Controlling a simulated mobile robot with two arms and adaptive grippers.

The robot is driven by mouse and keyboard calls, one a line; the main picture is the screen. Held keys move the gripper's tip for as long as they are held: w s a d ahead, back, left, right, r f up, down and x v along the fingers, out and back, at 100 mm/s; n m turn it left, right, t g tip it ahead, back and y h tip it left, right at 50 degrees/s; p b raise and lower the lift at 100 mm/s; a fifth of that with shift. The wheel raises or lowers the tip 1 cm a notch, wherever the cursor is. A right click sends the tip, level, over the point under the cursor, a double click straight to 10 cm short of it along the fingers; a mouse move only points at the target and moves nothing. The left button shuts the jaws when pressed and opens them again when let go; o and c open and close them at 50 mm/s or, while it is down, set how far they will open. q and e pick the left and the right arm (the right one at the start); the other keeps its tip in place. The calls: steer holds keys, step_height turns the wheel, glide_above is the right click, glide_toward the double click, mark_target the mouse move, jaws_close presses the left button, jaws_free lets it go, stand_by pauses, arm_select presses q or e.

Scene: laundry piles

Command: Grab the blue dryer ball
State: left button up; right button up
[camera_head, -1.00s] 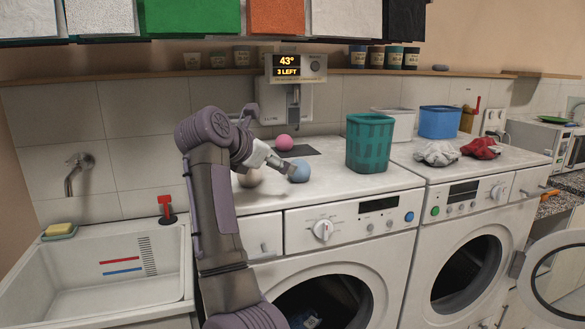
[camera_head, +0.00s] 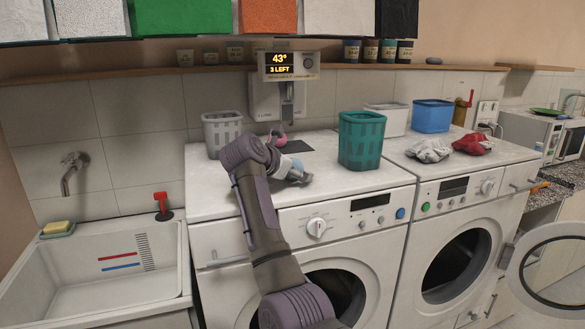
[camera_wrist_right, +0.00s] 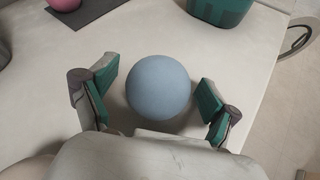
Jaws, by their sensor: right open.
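The blue dryer ball (camera_wrist_right: 159,87) rests on the white top of the washing machine. In the right wrist view it sits between the two green-padded fingers of my right gripper (camera_wrist_right: 156,98), with a gap on each side. The gripper is open and holds nothing. My left gripper is not in view.
A grey basket (camera_head: 220,134) stands to the left and a teal basket (camera_head: 361,140) to the right. Red cloth (camera_head: 472,144) and grey cloth (camera_head: 428,150) lie farther right. A sink (camera_head: 100,270) is at left.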

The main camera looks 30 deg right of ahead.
steer(key=shift+a+r, duration=0.1)
steer(key=shift+a, duration=0.05)
steer(key=shift+c, duration=0.7)
steer(key=c, duration=1.1)
